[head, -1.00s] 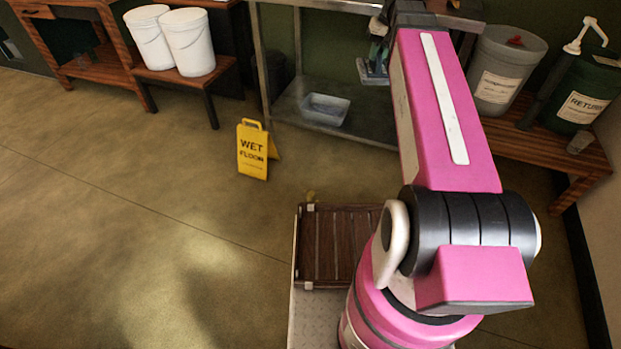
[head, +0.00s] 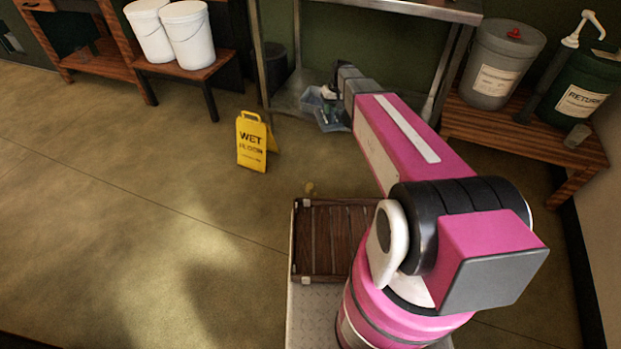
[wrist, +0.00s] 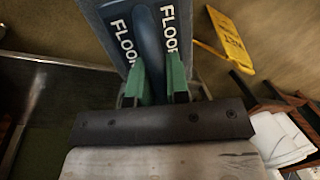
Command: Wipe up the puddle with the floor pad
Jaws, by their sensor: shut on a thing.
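The floor pad (wrist: 115,28) is blue-grey with white FLOOR lettering on both sides of a dark blue handle. My gripper (wrist: 158,80) has green fingers and is shut on the handle. In the head view my gripper (head: 332,104) is low under the steel table, with the pad (head: 329,121) beneath it. The pad is small and partly hidden there, and I cannot tell whether it touches the floor or shelf. I cannot make out a clear puddle edge; a pale sheen (head: 190,262) lies on the floor at lower left, perhaps only light.
A yellow wet floor sign (head: 252,142) stands left of my gripper. White buckets (head: 188,38) stand on a left bench; a grey bucket (head: 500,75) and green bucket (head: 580,95) stand right. Floor at left is open.

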